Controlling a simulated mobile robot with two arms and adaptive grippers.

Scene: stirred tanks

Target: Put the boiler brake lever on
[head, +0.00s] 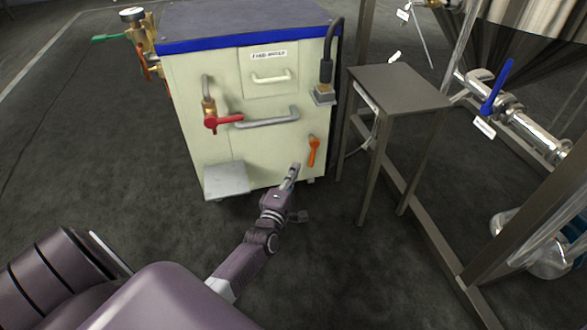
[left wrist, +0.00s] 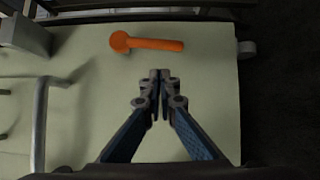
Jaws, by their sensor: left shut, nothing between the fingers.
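The boiler is a cream cabinet (head: 210,150) with a blue band under its dark top. The orange lever (head: 313,150), low on the right of its front, looks like the brake lever; its round pivot is at the top and its handle hangs down. In the left wrist view the same orange lever (left wrist: 155,44) lies sideways across the cream panel, above the fingertips. My left gripper (head: 292,174) is in front of the panel, just below and left of the lever. Its fingertips (left wrist: 160,78) are together, empty and apart from the lever. My right gripper is not in view.
A red-handled tap (head: 224,122), a grey bar handle (head: 268,119) and a small shelf (head: 226,181) project from the cabinet front. A metal table (head: 398,86) stands close on its right. Pipework with a blue valve handle (head: 496,88) is farther right. Open floor lies at left.

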